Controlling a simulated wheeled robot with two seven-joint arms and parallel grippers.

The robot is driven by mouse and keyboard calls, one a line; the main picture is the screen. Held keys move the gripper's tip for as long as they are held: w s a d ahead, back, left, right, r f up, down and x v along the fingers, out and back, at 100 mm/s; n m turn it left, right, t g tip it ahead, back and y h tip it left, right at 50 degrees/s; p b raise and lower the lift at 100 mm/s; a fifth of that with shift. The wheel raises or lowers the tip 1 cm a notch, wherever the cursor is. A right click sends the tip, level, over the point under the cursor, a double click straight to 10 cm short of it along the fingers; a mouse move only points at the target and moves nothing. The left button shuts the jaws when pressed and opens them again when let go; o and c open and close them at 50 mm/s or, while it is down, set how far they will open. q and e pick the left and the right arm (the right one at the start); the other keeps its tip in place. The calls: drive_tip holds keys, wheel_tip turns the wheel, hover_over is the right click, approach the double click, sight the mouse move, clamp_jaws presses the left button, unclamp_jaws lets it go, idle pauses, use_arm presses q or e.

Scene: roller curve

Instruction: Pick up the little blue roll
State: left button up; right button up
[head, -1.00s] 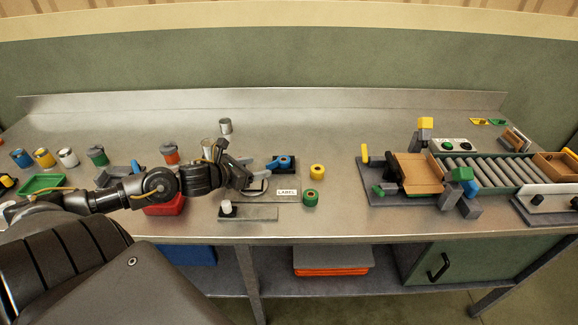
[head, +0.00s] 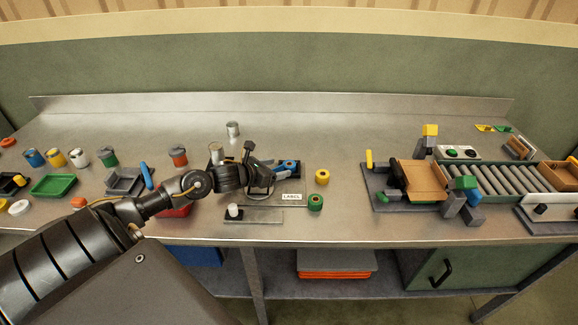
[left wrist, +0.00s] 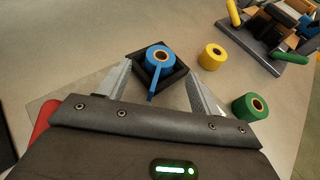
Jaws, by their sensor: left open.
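The little blue roll (head: 290,164) sits on a small black square holder (head: 297,178) on the steel table. In the left wrist view the blue roll (left wrist: 157,57) has an orange-brown core, and a strip of blue tape trails from it toward my gripper. My left gripper (head: 272,168) is open and low over the table, just left of the roll. In the left wrist view its two fingers (left wrist: 157,85) point at the roll, one on each side of the tape strip, with the roll just beyond the tips. My right gripper is not in view.
A yellow roll (head: 322,177) and a green roll (head: 315,202) stand right of the holder. A label plate (head: 291,197) lies in front of it. A dark strip with a white knob (head: 235,211) is nearer the edge. Cans stand at left; a roller conveyor (head: 494,180) is at right.

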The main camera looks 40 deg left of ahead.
sight(288, 164)
use_arm(q)
drive_tip(key=shift+p+x, duration=0.5)
drive_tip(key=shift+x, duration=1.4)
drive_tip(key=shift+r, duration=0.2)
drive_tip(key=c, duration=1)
drive_tip(key=shift+c, duration=0.2)
